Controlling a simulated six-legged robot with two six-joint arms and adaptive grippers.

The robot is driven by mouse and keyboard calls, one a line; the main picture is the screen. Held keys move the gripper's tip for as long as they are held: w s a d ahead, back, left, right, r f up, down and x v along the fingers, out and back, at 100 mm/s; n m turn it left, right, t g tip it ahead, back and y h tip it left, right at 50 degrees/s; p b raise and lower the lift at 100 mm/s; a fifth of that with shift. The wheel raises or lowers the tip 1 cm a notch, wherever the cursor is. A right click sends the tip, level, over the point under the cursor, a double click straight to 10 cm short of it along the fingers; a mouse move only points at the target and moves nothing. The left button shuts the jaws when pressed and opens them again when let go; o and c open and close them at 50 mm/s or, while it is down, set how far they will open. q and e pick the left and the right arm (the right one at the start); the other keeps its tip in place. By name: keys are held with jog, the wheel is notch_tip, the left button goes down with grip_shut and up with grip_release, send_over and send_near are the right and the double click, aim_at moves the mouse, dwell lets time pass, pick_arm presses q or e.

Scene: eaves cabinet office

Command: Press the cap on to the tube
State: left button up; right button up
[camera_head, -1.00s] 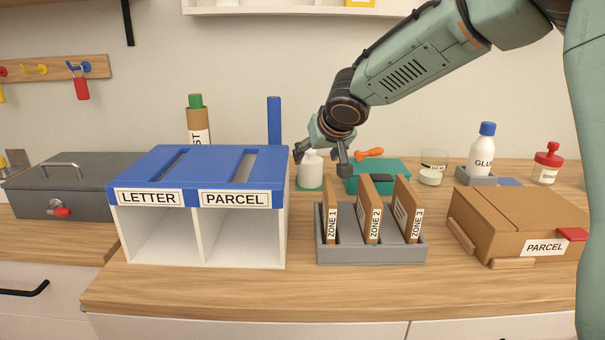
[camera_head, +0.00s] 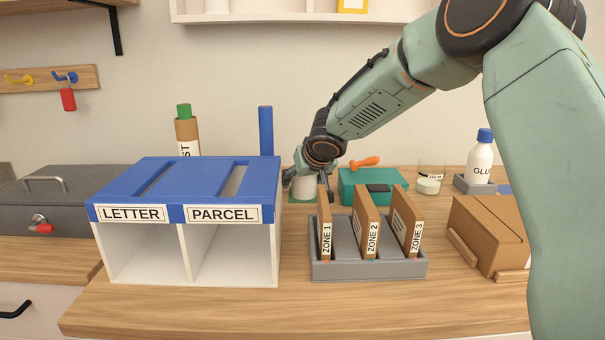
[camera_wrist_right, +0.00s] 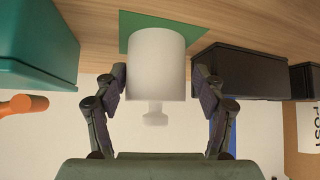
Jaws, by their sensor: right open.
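A brown cardboard tube (camera_head: 187,131) with a green top (camera_head: 184,110) stands behind the blue-lidded box; its lower part is hidden. Whether the green top is a separate cap, I cannot tell. A blue upright cylinder (camera_head: 266,131) stands to its right. My right gripper (camera_head: 310,183) is open at a white cylindrical piece with a small knob (camera_head: 302,187) on a green mat. In the right wrist view my fingers (camera_wrist_right: 160,85) stand either side of this white piece (camera_wrist_right: 156,60), near its knob end. Contact is unclear. My left gripper is not in view.
The LETTER and PARCEL box (camera_head: 187,245) stands front left. A grey rack (camera_head: 370,268) with ZONE dividers is in front of my right gripper. A teal box (camera_head: 372,182) with an orange-handled tool (camera_head: 365,162) is close on its right. Bare counter lies along the front.

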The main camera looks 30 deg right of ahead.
jog(key=shift+w+d+f, duration=0.55)
jog(key=shift+w+f, duration=0.15)
jog(key=shift+f, duration=0.15)
jog(key=shift+a+r, duration=0.1)
jog(key=shift+a, duration=0.15)
jog(key=shift+c, duration=0.2)
jog(key=shift+d, duration=0.15)
jog(key=c, duration=0.5)
jog(key=shift+c, duration=0.9)
